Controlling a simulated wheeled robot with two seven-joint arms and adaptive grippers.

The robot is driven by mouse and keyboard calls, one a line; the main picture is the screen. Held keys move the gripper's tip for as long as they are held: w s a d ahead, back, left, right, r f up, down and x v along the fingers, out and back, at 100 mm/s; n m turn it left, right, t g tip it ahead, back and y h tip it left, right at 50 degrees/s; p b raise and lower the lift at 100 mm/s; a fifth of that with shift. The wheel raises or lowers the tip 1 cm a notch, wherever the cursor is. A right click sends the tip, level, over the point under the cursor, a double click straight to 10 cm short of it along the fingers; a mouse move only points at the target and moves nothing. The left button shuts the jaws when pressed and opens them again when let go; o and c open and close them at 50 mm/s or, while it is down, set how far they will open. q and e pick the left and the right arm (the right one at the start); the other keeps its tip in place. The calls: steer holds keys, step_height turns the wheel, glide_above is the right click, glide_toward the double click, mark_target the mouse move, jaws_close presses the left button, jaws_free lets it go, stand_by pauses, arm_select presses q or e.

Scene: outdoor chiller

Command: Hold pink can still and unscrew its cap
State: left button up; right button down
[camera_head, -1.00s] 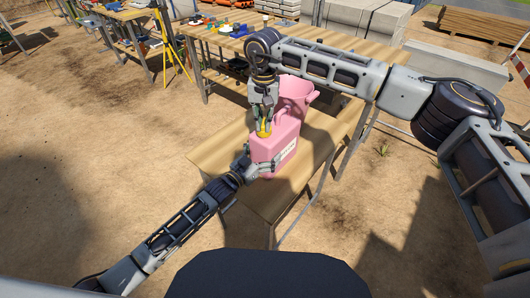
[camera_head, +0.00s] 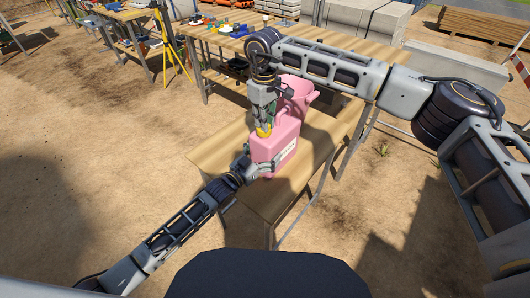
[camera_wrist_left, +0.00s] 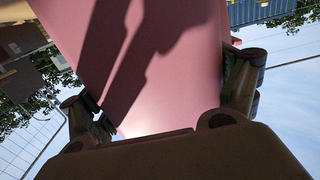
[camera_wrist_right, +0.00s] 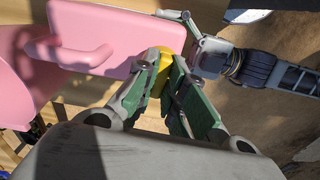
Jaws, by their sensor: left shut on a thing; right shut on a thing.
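The pink can (camera_head: 277,148) stands upright on the wooden table, with a pale label on its front side. Its yellow cap (camera_head: 263,132) is on top at the near left corner. My left gripper (camera_head: 257,166) is shut on the lower body of the can; its fingers sit on both sides of the pink wall in the left wrist view (camera_wrist_left: 165,85). My right gripper (camera_head: 264,122) points down from above and is shut on the yellow cap, which shows between its green-padded fingers in the right wrist view (camera_wrist_right: 160,72). The fingers hide part of the cap.
The small table's front part (camera_head: 268,197) is bare. A longer table (camera_head: 225,48) with tools and coloured items stands at the back. A yellow tripod (camera_head: 168,50) is at the back left.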

steer(key=c, duration=1.5)
jaws_free()
steer(key=shift+w+d, duration=0.1)
steer(key=shift+w, duration=0.05)
steer(key=shift+o, duration=0.4)
steer(key=shift+o, duration=0.5)
